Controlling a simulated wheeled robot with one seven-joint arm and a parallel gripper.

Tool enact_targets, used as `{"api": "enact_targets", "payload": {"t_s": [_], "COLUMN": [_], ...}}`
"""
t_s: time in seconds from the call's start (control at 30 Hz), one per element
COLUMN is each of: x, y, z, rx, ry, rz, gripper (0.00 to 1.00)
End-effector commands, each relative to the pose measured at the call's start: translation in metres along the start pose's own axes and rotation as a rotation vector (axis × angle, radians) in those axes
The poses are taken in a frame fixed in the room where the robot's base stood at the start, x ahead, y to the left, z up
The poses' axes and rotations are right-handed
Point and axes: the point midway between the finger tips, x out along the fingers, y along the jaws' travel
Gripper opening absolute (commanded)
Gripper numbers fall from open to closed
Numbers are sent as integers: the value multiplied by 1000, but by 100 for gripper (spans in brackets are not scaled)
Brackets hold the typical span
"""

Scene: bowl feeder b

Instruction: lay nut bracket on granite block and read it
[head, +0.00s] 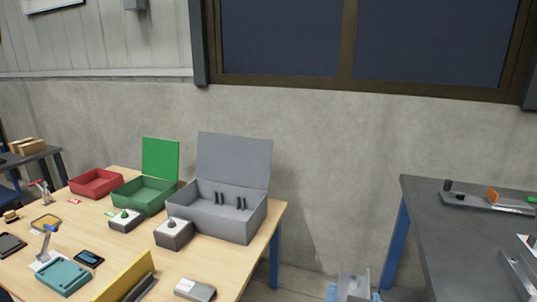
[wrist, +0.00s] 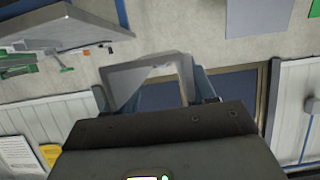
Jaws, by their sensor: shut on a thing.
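A grey angled bracket (wrist: 150,72) is held at my gripper (wrist: 158,90) in the wrist view, with bluish fingers at its two sides. In the head view the bracket (head: 354,286) also shows at the bottom edge, between light blue fingertips of my gripper (head: 354,296). It is in front of the wall, in the gap between the two benches and clear of both. Its lower part is cut off. I cannot tell for sure which thing is the granite block; a small grey block (head: 195,290) lies at the front of the wooden table.
The wooden table (head: 225,272) at left carries an open grey box (head: 240,222), an open green box (head: 145,196), a red tray (head: 97,183), two small boxes with knobs, a teal case (head: 62,278) and a yellow strip (head: 125,277). A dark bench (head: 450,240) stands at right.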

Motion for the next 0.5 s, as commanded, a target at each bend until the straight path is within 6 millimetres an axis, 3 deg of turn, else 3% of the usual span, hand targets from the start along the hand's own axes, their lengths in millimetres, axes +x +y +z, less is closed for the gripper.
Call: {"api": "enact_targets", "payload": {"t_s": [0.5], "x": [48], "y": [4], "z": [46], "rx": [-68], "ry": [-6], "rz": [-157], "gripper": [21]}}
